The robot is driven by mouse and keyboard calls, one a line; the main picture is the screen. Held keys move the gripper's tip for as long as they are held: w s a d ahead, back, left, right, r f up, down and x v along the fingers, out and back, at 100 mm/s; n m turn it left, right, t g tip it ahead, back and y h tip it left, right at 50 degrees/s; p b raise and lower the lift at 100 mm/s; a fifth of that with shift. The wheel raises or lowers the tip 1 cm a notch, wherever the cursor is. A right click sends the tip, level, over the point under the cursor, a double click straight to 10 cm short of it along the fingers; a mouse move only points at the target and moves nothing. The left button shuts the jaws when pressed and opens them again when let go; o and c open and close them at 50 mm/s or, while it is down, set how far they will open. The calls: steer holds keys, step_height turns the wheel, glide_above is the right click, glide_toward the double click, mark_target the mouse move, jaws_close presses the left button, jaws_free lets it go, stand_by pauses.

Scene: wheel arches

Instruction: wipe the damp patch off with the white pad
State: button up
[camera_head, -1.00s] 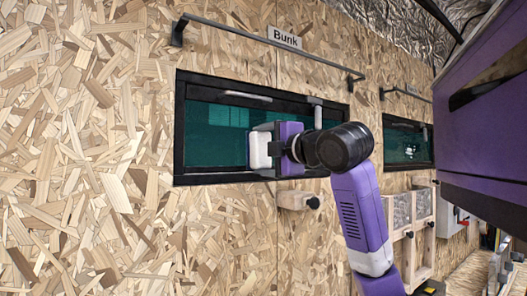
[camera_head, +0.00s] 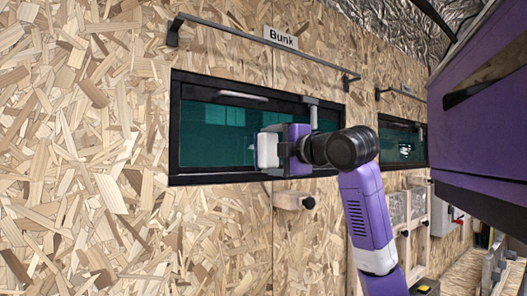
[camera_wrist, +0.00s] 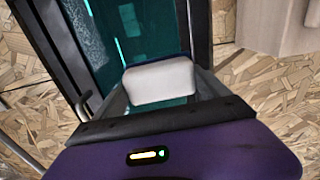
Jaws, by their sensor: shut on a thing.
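The white pad (camera_head: 267,150) is a rounded block held upright in front of the lower right part of the teal window (camera_head: 205,148). It also shows in the wrist view (camera_wrist: 160,82), between the fingers and over the glass. My gripper (camera_head: 279,147) is shut on the pad. I cannot tell whether the pad touches the glass. I cannot make out the damp patch for sure; lighter areas on the glass may be reflections. The gripper and pad hide part of the window's lower right.
A dark frame (camera_head: 174,130) surrounds the window in the chipboard wall (camera_head: 80,160). A black rail (camera_head: 235,35) runs above it, beside a "Bunk" sign (camera_head: 281,38). A pale block with a dark knob (camera_head: 292,200) juts out just below the gripper. A second window (camera_head: 400,143) is further right.

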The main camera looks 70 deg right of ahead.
steer(key=shift+w, duration=0.1)
steer(key=shift+w+a, duration=0.65)
steer(key=shift+a, duration=0.2)
steer(key=shift+w+a, duration=0.6)
steer(key=shift+a, duration=0.2)
steer(key=shift+b+v, duration=0.4)
steer(key=shift+v, duration=2.55)
steer(key=shift+s+d, duration=0.1)
steer(key=shift+s, duration=0.1)
steer(key=shift+v, duration=1.45)
